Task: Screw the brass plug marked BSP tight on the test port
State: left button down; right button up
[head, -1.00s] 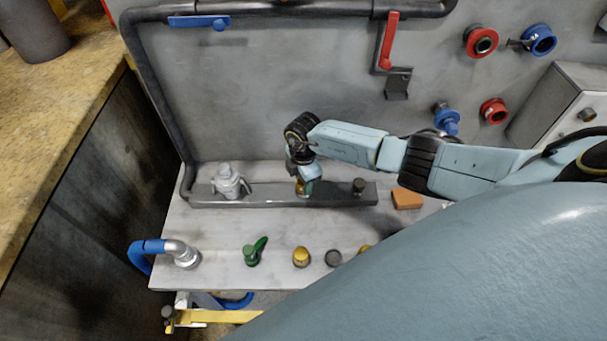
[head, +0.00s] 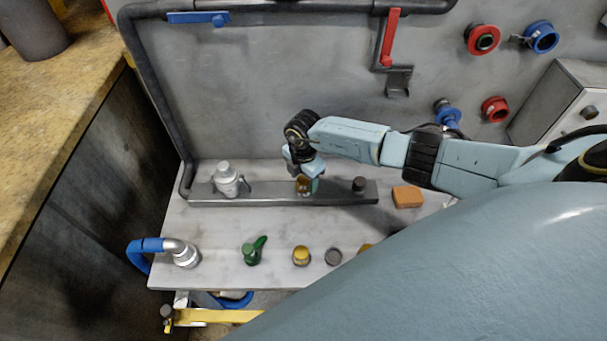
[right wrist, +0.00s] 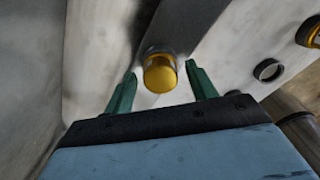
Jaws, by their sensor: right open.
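A brass plug (right wrist: 160,74) sits in a dark round port on the metal bar (head: 340,193). In the head view this plug (head: 303,187) is partly covered by my right gripper. No marking on it is readable, and I cannot tell how tight it sits. My right gripper (head: 305,177) is above the bar. In the right wrist view its green fingers (right wrist: 161,82) are open, one on each side of the plug, with gaps visible. My left gripper is not in view.
A silver valve fitting (head: 227,180) and a dark stub (head: 359,185) stand on the bar. An orange block (head: 407,196) lies to the right. In front are a green fitting (head: 253,251), another brass plug (head: 301,257) and a grey ring (head: 333,257). A red lever (head: 389,40) hangs behind.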

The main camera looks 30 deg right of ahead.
jog(key=shift+n, duration=1.2)
jog(key=n+b, duration=0.2)
jog(key=n, duration=0.3)
jog(key=n+b, duration=0.1)
jog(key=n, duration=0.1)
jog(key=shift+f+n, duration=0.1)
jog(key=shift+n, duration=0.3)
jog(key=shift+n+b, duration=0.4)
jog(key=shift+n, duration=0.7)
jog(key=shift+n+b, duration=0.5)
jog(key=shift+n, duration=0.5)
jog(key=shift+n+b, duration=0.5)
jog(key=shift+n, duration=1.1)
jog(key=shift+c, duration=0.4)
